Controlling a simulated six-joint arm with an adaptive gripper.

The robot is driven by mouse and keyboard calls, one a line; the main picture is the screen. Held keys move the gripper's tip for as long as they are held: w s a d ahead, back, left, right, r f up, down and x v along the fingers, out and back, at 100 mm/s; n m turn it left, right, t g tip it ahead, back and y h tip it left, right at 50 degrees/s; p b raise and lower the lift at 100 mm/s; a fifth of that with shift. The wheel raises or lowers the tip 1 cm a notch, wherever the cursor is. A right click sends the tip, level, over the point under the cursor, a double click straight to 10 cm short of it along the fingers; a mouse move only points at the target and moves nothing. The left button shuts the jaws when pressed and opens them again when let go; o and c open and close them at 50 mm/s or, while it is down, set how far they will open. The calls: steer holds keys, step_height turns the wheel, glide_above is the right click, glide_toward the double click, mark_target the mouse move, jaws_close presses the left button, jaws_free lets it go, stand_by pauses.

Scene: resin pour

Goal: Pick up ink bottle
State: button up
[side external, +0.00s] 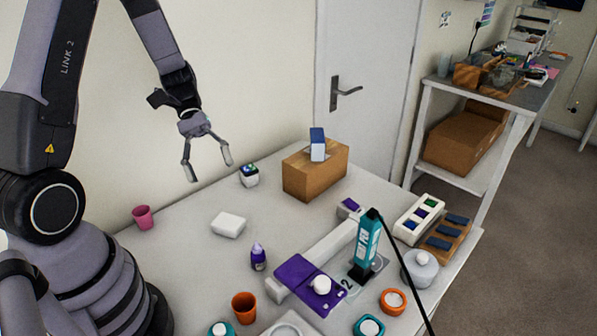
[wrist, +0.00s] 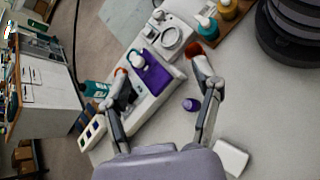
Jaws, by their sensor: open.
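The ink bottle (side external: 258,257) is small and purple with a pale lilac tip. It stands upright on the table between the white block and the purple mat. In the wrist view the ink bottle (wrist: 190,104) shows as a purple shape beside the right finger, between the fingers. My gripper (side external: 210,170) is open and empty, high above the back left of the table, well away from the bottle. Both fingers of my gripper (wrist: 158,68) show spread apart in the wrist view.
A white block (side external: 228,224) and an orange cup (side external: 244,307) stand near the bottle. A purple mat (side external: 298,272) and a teal upright device (side external: 367,242) are to its right. A cardboard box (side external: 315,172) and a pink cup (side external: 143,217) stand farther back.

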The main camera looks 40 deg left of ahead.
steer(key=w+a+f+n+t+h, duration=0.1)
steer(key=w+f+n+t+h, duration=0.2)
steer(key=f+n, duration=0.35)
steer(key=a+f+n+t+h, duration=0.25)
steer(key=f+n+t, duration=0.25)
steer(key=f, duration=0.3)
glide_toward(257, 251)
steer(key=shift+w+d+f+h, duration=0.45)
steer(key=shift+w+d+f, duration=0.25)
steer(key=shift+f, duration=0.15)
steer(key=shift+w+d+f, duration=0.15)
steer(key=shift+d+f, duration=0.15)
steer(key=shift+d, duration=0.3)
steer(key=shift+x, duration=3.15)
steer(key=shift+w, duration=0.1)
jaws_close()
